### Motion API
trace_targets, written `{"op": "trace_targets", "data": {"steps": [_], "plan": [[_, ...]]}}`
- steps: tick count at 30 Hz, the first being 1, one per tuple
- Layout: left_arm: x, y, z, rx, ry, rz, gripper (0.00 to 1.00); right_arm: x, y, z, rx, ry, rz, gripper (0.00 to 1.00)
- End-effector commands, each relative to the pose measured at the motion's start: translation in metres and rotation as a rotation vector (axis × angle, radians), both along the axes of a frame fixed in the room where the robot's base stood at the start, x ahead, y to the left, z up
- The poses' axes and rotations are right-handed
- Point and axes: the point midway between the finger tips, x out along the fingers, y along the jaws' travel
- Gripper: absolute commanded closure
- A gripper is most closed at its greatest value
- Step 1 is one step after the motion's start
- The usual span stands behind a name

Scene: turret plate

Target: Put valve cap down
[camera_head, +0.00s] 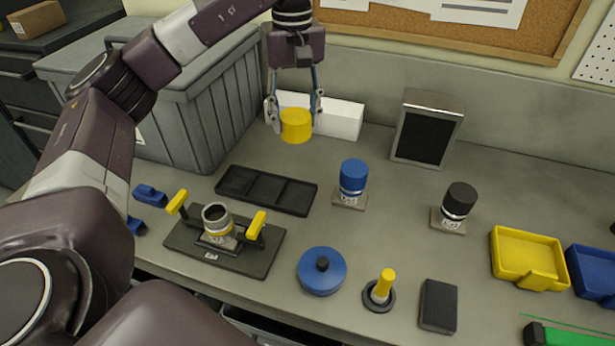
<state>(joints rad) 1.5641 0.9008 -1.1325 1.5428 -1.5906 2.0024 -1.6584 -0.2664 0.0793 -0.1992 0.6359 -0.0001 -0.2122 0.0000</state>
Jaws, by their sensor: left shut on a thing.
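The yellow valve cap (296,125) is between the fingers of my left gripper (294,112). The gripper points down near the back of the bench, in front of a white box, and is shut on the cap. I cannot tell whether the cap's underside touches the bench. A valve body with an open grey top (217,216) stands on a dark fixture plate (183,238) with yellow clamp handles. A blue-capped valve (352,182) and a black-capped valve (456,205) stand on small square bases to the right. My right gripper is not in view.
A dark compartment tray (266,190) lies below the gripper. A white box (341,119) and a tablet-like screen (426,130) stand behind. A large grey bin (180,118) is at left. A blue round turret (321,271) and yellow bin (528,258) are in front.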

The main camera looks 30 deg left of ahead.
Motion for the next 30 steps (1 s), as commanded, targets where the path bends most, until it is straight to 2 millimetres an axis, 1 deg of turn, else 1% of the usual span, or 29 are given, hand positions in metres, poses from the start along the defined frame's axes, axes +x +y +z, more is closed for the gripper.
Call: {"op": "trace_targets", "data": {"steps": [1, 2, 5, 6, 10, 14, 16, 18, 21, 25, 30], "plan": [[0.000, 0.002, -0.001, -0.001, 0.003, 0.013, 0.77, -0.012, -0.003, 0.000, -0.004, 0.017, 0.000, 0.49], [0.001, 0.003, -0.004, -0.002, 0.004, 0.017, 0.77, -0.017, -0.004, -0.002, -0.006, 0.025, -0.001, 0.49], [0.000, 0.003, -0.022, -0.002, 0.008, 0.019, 0.77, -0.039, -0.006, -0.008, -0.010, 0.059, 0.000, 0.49], [-0.001, 0.003, -0.031, -0.003, 0.009, 0.018, 0.77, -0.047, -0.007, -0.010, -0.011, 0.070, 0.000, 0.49], [-0.001, 0.002, -0.058, -0.003, 0.008, 0.017, 0.77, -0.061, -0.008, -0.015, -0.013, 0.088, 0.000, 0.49], [-0.001, 0.002, -0.086, -0.003, 0.009, 0.015, 0.77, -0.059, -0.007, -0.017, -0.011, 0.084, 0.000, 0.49], [-0.002, 0.004, -0.100, -0.001, 0.010, 0.017, 0.77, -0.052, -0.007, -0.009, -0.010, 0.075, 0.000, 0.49], [-0.002, 0.004, -0.117, 0.000, 0.009, 0.017, 0.77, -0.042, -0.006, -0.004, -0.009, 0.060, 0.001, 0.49], [-0.002, 0.003, -0.138, 0.000, 0.007, 0.016, 0.77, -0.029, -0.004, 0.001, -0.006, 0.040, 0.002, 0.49], [-0.001, 0.003, -0.155, 0.000, 0.004, 0.016, 0.77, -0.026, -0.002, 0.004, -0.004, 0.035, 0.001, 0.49], [-0.001, 0.003, -0.166, -0.001, 0.005, 0.016, 0.77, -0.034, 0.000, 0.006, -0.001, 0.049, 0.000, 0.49]]}}
